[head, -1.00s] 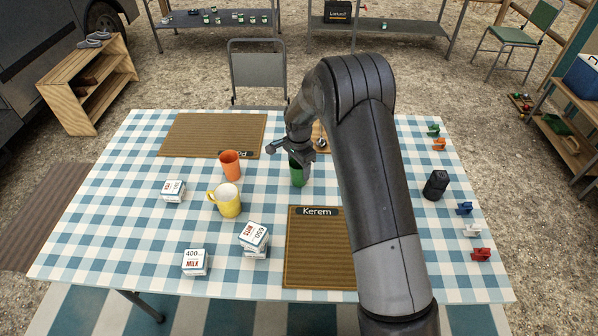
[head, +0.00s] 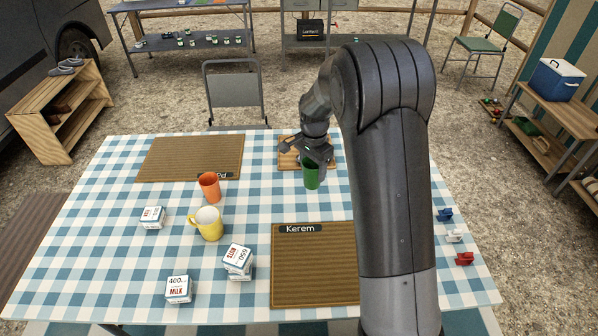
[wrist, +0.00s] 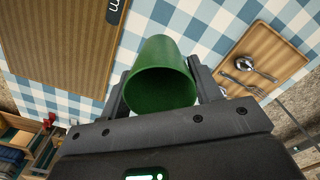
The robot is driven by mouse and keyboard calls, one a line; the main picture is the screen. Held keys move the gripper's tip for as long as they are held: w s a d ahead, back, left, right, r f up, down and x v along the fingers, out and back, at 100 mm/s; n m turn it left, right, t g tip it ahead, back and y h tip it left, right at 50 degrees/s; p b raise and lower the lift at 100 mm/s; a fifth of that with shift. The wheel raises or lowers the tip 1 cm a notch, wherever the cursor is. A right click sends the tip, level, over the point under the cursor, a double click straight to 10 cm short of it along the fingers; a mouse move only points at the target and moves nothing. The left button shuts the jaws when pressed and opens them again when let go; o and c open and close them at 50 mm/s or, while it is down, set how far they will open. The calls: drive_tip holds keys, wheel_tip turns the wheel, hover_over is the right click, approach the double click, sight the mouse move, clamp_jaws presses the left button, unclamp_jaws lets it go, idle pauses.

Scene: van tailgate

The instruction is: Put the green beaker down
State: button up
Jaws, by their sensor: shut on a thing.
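The green beaker (head: 311,179) is above or on the checked table (head: 130,262), behind the mat labelled Kerem (head: 315,265). My gripper (head: 311,158) is shut on it near its rim. In the wrist view the beaker (wrist: 160,85) sits between the two fingers, its open mouth towards the camera. I cannot tell whether its base touches the cloth.
An orange beaker (head: 209,187) and a yellow mug (head: 208,223) stand to the left. A wooden board (head: 292,153) with cutlery is behind the beaker. Cloth between the mug and the green beaker is clear.

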drive_tip(key=shift+s+d+r, duration=0.15)
drive_tip(key=shift+d+r, duration=0.15)
drive_tip(key=shift+d, duration=0.2)
drive_tip(key=w+d+m, duration=0.2)
drive_tip(key=d+m, duration=0.2)
drive_tip(key=d, duration=1.6)
drive_tip(key=w+d+m, duration=0.3)
drive_tip(key=d+m, duration=0.1)
drive_tip(key=d, duration=1.5)
drive_tip(key=shift+w+a+f, duration=1.2)
drive_tip(key=shift+w+f, duration=0.15)
drive_tip(key=shift+f, duration=0.45)
drive_tip(key=shift+w+a+f, duration=1.2)
drive_tip(key=shift+w+f, duration=0.15)
drive_tip(key=shift+f, duration=0.4)
drive_tip(key=shift+w+a+f, duration=1.2)
drive_tip(key=shift+w+f, duration=0.15)
drive_tip(key=shift+f, duration=0.45)
drive_tip(key=o, duration=0.9)
drive_tip(key=shift+f, duration=0.15)
drive_tip(key=shift+o, duration=0.3)
